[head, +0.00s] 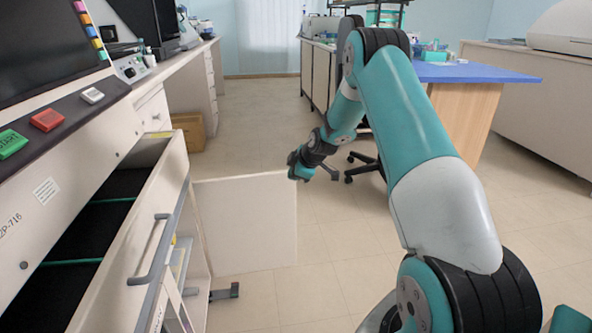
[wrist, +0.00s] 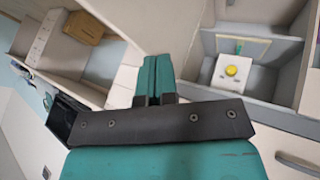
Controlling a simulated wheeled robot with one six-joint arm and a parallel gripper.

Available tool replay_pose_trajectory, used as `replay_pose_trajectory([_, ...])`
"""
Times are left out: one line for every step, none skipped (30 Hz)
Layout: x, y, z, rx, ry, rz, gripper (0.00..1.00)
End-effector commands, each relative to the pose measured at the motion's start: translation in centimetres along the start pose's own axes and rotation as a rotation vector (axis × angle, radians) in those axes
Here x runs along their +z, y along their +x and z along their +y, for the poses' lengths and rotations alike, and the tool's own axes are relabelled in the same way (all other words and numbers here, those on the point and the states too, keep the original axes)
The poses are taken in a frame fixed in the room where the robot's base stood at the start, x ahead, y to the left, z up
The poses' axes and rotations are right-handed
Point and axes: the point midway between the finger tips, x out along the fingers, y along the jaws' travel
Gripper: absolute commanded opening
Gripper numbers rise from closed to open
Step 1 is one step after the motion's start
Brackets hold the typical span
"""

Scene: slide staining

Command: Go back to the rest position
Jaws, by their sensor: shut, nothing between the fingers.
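My gripper (wrist: 154,78) shows in the wrist view with its two teal fingers together and nothing between them. In the head view my gripper (head: 298,168) is small, at the end of my bent arm, in the air over the floor. It is to the right of the open drawer and apart from it. My arm reaches up from the lower right and bends down towards the middle of the picture.
An open drawer (head: 172,185) with a dark inside and a bar handle juts out at left. Below it an open door panel (head: 246,222) stands out over the floor. A blue-topped table (head: 470,72) stands behind my arm.

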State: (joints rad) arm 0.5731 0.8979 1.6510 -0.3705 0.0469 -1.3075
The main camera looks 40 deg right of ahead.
Motion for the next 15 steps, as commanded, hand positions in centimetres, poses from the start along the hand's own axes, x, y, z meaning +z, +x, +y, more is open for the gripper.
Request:
replay_pose_trajectory([0.0, -0.6, 0.1, 0.000, 0.001, 0.000, 0.00])
replay_pose_trajectory([0.0, -0.8, 0.1, 0.000, 0.000, 0.001, 0.00])
replay_pose_trajectory([0.0, -1.1, 0.0, -0.001, 0.000, 0.001, 0.00])
replay_pose_trajectory([0.0, -1.2, 0.0, -0.001, -0.001, 0.001, 0.00])
replay_pose_trajectory([-0.1, -1.2, 0.0, -0.001, -0.001, 0.001, 0.00])
replay_pose_trajectory([-0.1, -1.3, 0.0, -0.002, -0.001, 0.001, 0.00])
replay_pose_trajectory([-0.1, -1.3, 0.0, -0.002, -0.002, 0.001, 0.00])
replay_pose_trajectory([-0.1, -1.3, 0.0, -0.002, -0.002, 0.001, 0.00])
replay_pose_trajectory([-0.1, -1.3, -0.1, -0.002, -0.002, 0.002, 0.00])
replay_pose_trajectory([-0.1, -1.3, -0.1, -0.002, -0.003, 0.002, 0.00])
replay_pose_trajectory([-0.2, -1.3, -0.1, -0.002, -0.003, 0.002, 0.00])
replay_pose_trajectory([-0.4, -1.4, -0.1, -0.005, -0.002, 0.004, 0.00])
replay_pose_trajectory([-0.8, -1.6, -0.2, -0.008, -0.001, 0.006, 0.00])
replay_pose_trajectory([-1.4, -1.8, -0.4, -0.014, 0.002, 0.009, 0.00])
replay_pose_trajectory([-2.6, -2.3, -0.8, -0.027, 0.009, 0.016, 0.00])
